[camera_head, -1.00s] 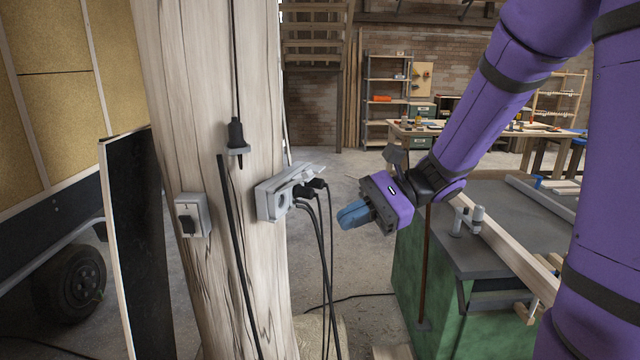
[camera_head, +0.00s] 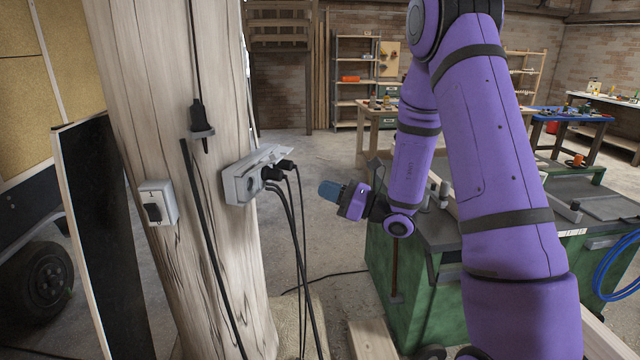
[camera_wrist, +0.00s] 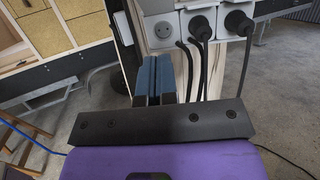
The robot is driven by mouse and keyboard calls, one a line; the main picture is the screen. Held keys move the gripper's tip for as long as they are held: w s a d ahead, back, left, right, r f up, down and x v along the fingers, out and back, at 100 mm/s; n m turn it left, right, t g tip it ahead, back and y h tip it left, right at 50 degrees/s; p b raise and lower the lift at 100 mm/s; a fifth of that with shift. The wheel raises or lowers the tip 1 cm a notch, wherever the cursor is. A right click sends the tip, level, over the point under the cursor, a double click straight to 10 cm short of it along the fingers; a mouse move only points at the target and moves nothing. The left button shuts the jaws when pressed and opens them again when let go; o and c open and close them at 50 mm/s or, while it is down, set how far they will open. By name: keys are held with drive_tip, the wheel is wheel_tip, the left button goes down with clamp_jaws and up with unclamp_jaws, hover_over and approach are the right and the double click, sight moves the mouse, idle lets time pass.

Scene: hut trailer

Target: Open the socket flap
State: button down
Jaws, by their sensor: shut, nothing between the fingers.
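The grey socket block (camera_head: 228,190) is fixed to the side of a wooden post. It also shows at the top of the wrist view (camera_wrist: 185,28). Its left socket (camera_wrist: 163,32) holds no plug, and its round face shows uncovered. A pale flap part (camera_wrist: 156,6) shows above that face, cut off by the frame edge. The other two sockets hold black plugs (camera_wrist: 201,28). My gripper (camera_head: 328,189) has blue fingers, shut and empty. It is to the right of the block and apart from it. In the wrist view the fingers (camera_wrist: 155,68) are below the left socket.
Black cables (camera_head: 297,250) hang from the plugs between the post and my gripper. A smaller socket box (camera_head: 158,203) and a hanging black connector (camera_head: 200,120) are on the post's front. A green workbench (camera_head: 382,265) stands at right. Open floor lies behind.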

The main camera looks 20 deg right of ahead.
sight(278, 153)
drive_tip(key=w+a+r, duration=0.5)
drive_tip(key=w+a, duration=0.1)
drive_tip(key=a, duration=0.1)
drive_tip(key=shift+w+a+r, duration=0.2)
drive_tip(key=shift+w+r, duration=0.05)
idle(0.3)
drive_tip(key=shift+w+a+r+g+h, duration=0.2)
drive_tip(key=shift+r+g+h, duration=0.25)
drive_tip(key=shift+r, duration=0.2)
drive_tip(key=shift+w+a+r+g+h, duration=0.1)
drive_tip(key=shift+a+r+g+h, duration=0.05)
drive_tip(key=shift+r+g+h, duration=0.4)
drive_tip(key=shift+w+a+r, duration=0.15)
drive_tip(key=shift+r, duration=0.2)
drive_tip(key=shift+w+a+r, duration=0.15)
drive_tip(key=shift+r, duration=0.2)
